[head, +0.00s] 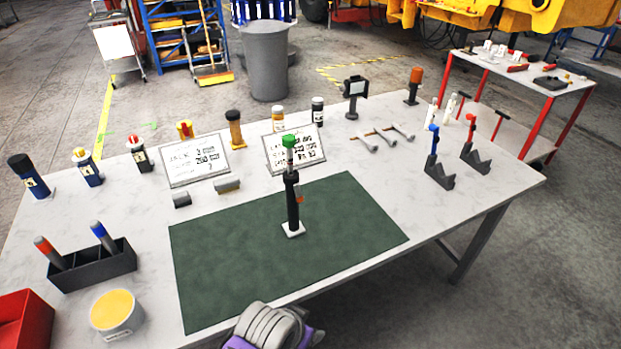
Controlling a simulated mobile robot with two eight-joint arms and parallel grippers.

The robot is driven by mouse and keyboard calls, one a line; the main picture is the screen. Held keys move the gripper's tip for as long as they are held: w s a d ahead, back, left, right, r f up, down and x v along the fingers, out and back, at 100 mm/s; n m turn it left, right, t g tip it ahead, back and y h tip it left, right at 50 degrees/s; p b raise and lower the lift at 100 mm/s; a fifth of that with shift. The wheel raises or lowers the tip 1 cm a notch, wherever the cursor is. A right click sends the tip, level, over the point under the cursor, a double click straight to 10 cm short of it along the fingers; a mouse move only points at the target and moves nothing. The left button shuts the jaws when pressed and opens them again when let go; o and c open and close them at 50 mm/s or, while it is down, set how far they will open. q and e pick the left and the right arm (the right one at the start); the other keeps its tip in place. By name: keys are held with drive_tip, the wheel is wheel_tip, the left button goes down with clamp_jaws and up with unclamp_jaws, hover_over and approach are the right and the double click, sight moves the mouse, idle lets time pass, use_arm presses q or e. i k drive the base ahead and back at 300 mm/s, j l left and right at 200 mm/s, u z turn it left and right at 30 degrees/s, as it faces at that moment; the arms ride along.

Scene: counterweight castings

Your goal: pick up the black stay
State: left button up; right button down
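A black upright post (292,200) with a green top stands on a small white base on the dark green mat (230,270). It has a small orange mark on its side. I cannot tell for certain whether this is the black stay. Other dark upright pieces stand at the back of the table: one with a rectangular head (355,93) and one with an orange top (415,85).
Two printed cards (195,160) stand behind the mat. Several bottles line the back left. A dark holder (95,267), yellow-topped tub (116,312) and red bin (22,322) are left. Bare mat surrounds the post.

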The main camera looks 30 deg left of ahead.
sight(294, 228)
drive_tip(key=j+u, duration=0.1)
drive_tip(key=u, duration=0.75)
drive_tip(key=j+u, duration=0.15)
drive_tip(key=u, duration=0.25)
drive_tip(key=j+u, duration=0.1)
drive_tip(key=u, duration=0.35)
drive_tip(key=i+j, duration=0.1)
drive_tip(key=j, duration=0.15)
drive_tip(key=i+j, duration=0.15)
drive_tip(key=j, duration=0.1)
